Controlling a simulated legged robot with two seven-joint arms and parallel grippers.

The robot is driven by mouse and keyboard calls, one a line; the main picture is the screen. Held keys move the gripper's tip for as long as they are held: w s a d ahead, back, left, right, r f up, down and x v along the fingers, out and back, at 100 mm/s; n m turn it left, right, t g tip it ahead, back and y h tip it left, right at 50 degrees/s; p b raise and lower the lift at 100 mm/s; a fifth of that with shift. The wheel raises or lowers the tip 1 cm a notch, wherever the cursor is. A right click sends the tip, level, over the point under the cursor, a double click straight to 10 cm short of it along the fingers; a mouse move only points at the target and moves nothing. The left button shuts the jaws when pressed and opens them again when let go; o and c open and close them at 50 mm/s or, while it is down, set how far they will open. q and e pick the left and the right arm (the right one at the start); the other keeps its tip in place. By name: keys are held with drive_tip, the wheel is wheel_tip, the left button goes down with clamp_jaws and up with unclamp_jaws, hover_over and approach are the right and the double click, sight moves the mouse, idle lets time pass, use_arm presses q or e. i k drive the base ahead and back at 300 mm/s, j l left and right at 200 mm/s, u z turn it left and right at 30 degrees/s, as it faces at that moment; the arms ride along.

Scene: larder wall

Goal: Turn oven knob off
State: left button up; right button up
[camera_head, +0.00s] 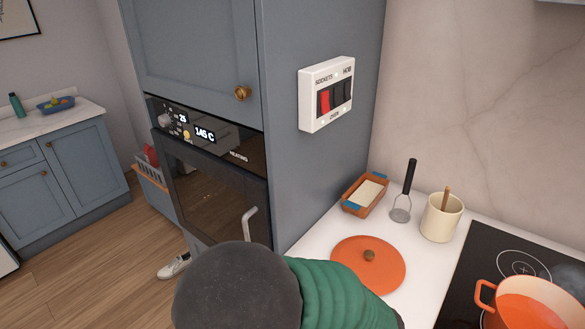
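The built-in oven (215,195) sits in a tall blue-grey cabinet at left of centre. Its control panel (240,148) has a lit display reading about 145 C (205,135) and the word HEATING. A small pale round shape, seemingly the oven knob (165,119), is at the panel's left end; its setting is too small to read. A small yellow mark (186,134) lies near it. The dark oven door has a pale handle (249,225) at its right side. Neither of my grippers is in view.
A grey rounded shape (238,285) and green padded shape (335,295), seemingly a person's hat and jacket, block the lower middle. A white shoe (173,266) is on the floor. A switch panel (313,68) is on the cabinet side. An orange pot (490,295) is on the hob.

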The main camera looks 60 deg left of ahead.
sight(165, 121)
drive_tip(key=k+j+u, duration=0.15)
drive_tip(key=j+u, duration=0.25)
drive_tip(key=k+j+u, duration=0.1)
drive_tip(key=u, duration=0.3)
drive_tip(key=j+u, duration=0.5)
drive_tip(key=u, duration=0.45)
